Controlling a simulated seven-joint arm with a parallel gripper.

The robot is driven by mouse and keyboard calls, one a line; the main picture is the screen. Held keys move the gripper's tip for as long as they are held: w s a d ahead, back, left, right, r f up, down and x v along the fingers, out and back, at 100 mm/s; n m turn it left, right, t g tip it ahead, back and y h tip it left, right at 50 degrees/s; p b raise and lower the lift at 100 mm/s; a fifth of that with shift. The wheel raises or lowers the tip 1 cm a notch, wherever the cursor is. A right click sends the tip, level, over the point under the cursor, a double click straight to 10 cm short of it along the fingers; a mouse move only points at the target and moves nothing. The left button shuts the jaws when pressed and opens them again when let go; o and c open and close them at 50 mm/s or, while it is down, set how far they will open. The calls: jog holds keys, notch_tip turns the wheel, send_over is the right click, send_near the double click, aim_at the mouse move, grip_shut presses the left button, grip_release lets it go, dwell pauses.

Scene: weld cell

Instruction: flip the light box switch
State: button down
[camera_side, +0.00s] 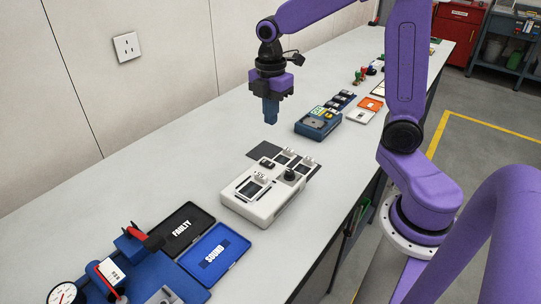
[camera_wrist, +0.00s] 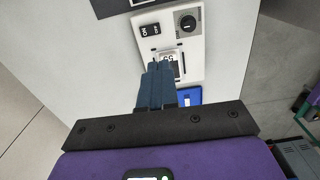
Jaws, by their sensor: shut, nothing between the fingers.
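The light box appears to be the white box (camera_side: 262,208) on the bench, which also shows in the wrist view (camera_wrist: 196,52). Its black switch (camera_wrist: 151,30), marked ON and OFF, sits beside a round black knob (camera_wrist: 188,23); which way the switch is set is too small to tell. A small framed window on the box is partly hidden behind my fingers in the wrist view. My gripper (camera_side: 270,117) is shut and empty, with its blue fingers pointing down. It hangs above the bench, clear of the box; in the wrist view its fingertips (camera_wrist: 157,66) overlap the box's near side.
A dark flat mat (camera_side: 312,152) lies beyond the box, with small white pieces near its edge. A blue device (camera_side: 318,126) stands farther back. Trays marked FAULTY (camera_side: 180,230) and SOUND (camera_side: 214,254) lie in front. The bench left of the box is clear.

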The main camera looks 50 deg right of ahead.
aim_at(270, 164)
jog(key=shift+w+d, duration=0.4)
notch_tip(270, 164, down, 13)
jog(key=shift+r, duration=0.2)
jog(key=shift+w+r, duration=0.25)
jog(key=shift+w, duration=0.5)
dwell(0.4)
notch_tip(270, 164, up, 14)
jog(key=w, duration=0.2)
dwell(0.5)
